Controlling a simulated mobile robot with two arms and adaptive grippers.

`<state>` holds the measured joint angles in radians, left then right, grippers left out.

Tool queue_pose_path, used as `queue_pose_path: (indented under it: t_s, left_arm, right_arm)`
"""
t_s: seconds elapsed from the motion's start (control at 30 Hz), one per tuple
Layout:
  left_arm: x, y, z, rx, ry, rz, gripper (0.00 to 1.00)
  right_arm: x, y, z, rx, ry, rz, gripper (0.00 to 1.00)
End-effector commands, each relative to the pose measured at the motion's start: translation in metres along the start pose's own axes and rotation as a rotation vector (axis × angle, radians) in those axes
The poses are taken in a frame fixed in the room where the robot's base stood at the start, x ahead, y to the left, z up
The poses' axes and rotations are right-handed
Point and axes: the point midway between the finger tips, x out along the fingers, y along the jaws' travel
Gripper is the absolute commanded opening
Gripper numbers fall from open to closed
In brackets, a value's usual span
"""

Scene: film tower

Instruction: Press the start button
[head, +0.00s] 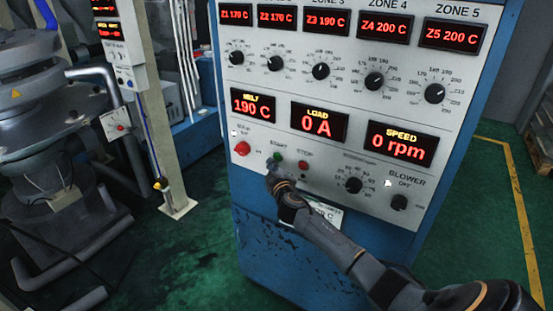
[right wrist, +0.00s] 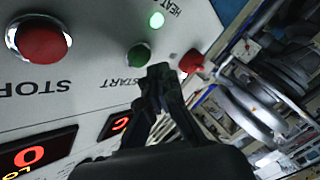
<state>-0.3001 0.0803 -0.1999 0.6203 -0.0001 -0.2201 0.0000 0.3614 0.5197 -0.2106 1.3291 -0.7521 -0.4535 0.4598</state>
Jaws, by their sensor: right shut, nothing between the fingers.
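The green start button (head: 278,157) sits on the lower part of the grey control panel (head: 330,150), left of the red stop button (head: 303,165). My right gripper (head: 271,174) is shut and empty, just below the start button in the head view. In the right wrist view the fingertips (right wrist: 160,71) are right beside the green start button (right wrist: 138,56). I cannot tell whether they touch it. The red stop button (right wrist: 40,42) lies farther left there. The load display (head: 319,122) reads 0 A and the speed display (head: 401,143) 0 rpm. My left gripper is not in view.
A red knob (head: 242,148) is left of the start button, and it also shows close to the fingertips in the right wrist view (right wrist: 190,62). A black speed dial (head: 353,185) and blower switch (head: 399,202) are to the right.

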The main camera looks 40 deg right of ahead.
Motion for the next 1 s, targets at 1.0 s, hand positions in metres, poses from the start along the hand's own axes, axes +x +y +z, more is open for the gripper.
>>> queue_pose_path:
  t_s: [1.0]
  left_arm:
    - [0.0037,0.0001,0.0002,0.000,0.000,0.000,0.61]
  right_arm:
    - [0.0059,0.0049,0.0040,0.000,0.000,0.000,0.00]
